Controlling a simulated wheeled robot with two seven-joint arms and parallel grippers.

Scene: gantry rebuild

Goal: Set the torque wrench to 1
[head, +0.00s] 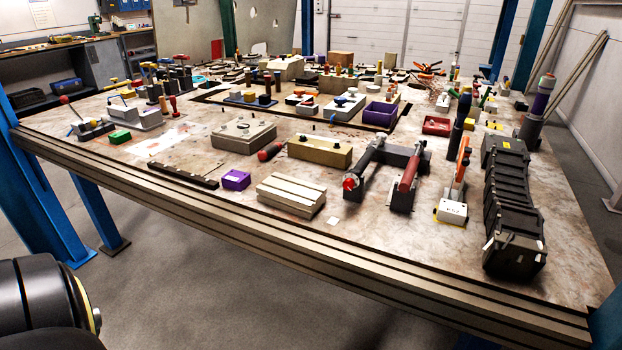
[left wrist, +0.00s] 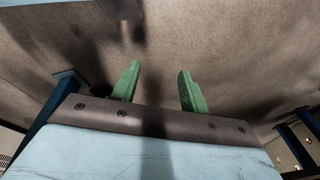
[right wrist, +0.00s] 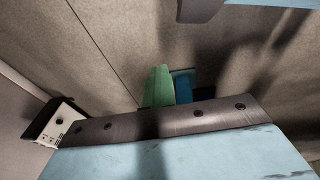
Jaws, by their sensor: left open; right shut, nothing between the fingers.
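A long black tool with a red end (head: 352,182), which looks like the torque wrench, lies tilted on a dark stand near the table's front, right of centre. Its scale is too small to read. A red-handled tool (head: 409,172) rests in a dark holder just to its right. Neither gripper shows in the head view. My left gripper (left wrist: 159,75) shows in the left wrist view with its green fingers apart and nothing between them. My right gripper (right wrist: 159,82) shows in the right wrist view with its green fingers together, empty.
The crowded table (head: 180,200) fills the head view. Near the black tool are a yellow-fronted block (head: 320,152), a ribbed beige block (head: 291,195), a white box (head: 452,212) and a black ribbed object (head: 512,215). Bare floor (head: 190,300) lies before the table edge.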

